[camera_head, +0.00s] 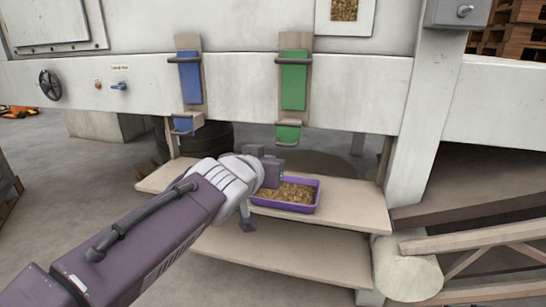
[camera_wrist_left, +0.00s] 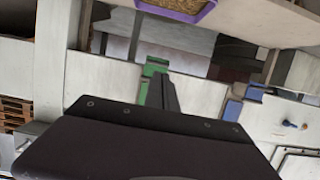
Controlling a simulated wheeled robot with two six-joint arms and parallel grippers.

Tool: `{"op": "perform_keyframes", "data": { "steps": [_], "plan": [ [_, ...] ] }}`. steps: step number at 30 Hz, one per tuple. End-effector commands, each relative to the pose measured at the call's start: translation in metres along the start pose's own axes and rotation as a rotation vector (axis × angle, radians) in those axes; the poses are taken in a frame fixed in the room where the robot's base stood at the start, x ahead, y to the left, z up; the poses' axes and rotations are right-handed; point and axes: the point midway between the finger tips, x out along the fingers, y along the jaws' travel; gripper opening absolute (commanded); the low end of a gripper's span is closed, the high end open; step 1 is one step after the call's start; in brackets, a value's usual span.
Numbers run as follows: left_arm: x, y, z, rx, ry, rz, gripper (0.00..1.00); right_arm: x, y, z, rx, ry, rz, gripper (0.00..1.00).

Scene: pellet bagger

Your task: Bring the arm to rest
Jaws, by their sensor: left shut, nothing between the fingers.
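My left arm comes in from the lower left in the head view. Its gripper (camera_head: 275,168) is in front of the machine, over the back left part of a purple tray as seen in that view. The closed fingers (camera_wrist_left: 168,94) show in the left wrist view with nothing between them. The purple tray (camera_head: 318,197) holds brown pellets and stands on a pale shelf (camera_head: 350,203); part of it is hidden behind my arm. Its edge also shows at the top of the left wrist view (camera_wrist_left: 172,14). My right gripper is not in view.
A green chute (camera_head: 293,82) and a blue chute (camera_head: 190,78) are on the pale machine front above the shelf. A handwheel (camera_head: 50,84) and a small blue valve (camera_head: 119,86) sit at left. A thick post (camera_head: 428,110) stands at right. A lower shelf (camera_head: 300,255) lies below.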

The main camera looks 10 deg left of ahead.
Motion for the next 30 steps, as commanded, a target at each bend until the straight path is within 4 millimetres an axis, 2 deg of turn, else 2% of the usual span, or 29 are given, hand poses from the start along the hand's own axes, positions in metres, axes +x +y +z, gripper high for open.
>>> {"op": "perform_keyframes", "data": {
  "steps": [2, 3, 5, 6, 8, 9, 12, 15, 18, 20, 21, 22, 30],
  "plan": [
    [0.004, -0.010, -0.010, -0.003, -0.028, -0.025, 0.00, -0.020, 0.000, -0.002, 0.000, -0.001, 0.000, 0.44],
    [0.014, -0.018, 0.004, -0.006, -0.090, -0.047, 0.00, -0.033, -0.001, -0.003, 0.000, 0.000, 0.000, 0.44],
    [0.026, -0.029, 0.046, -0.036, -0.217, -0.073, 0.00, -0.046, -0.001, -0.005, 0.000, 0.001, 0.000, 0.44],
    [0.029, -0.035, 0.081, -0.057, -0.318, -0.091, 0.00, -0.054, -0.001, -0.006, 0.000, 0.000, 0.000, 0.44],
    [0.025, -0.043, 0.137, -0.083, -0.474, -0.114, 0.00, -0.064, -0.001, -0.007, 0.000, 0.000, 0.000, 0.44],
    [0.018, -0.046, 0.170, -0.094, -0.568, -0.123, 0.00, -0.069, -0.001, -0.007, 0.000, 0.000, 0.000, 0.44],
    [-0.010, -0.049, 0.240, -0.117, -0.771, -0.135, 0.00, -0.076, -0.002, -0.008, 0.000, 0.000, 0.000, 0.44],
    [-0.043, -0.047, 0.293, -0.129, -0.940, -0.131, 0.00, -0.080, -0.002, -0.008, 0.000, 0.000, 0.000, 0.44],
    [-0.079, -0.040, 0.336, -0.130, -1.083, -0.106, 0.00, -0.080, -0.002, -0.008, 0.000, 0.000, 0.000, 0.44],
    [-0.101, -0.033, 0.356, -0.120, -1.158, -0.073, 0.00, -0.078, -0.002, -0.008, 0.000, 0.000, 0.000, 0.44],
    [-0.107, -0.030, 0.359, -0.066, -1.181, -0.021, 0.00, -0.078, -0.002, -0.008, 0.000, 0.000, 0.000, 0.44],
    [-0.112, -0.030, 0.333, -0.061, -1.173, -0.021, 0.00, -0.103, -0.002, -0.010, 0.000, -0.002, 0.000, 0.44],
    [-0.140, -0.030, 0.236, -0.062, -1.169, -0.024, 0.00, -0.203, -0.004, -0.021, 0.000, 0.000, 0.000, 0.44]
  ]
}}
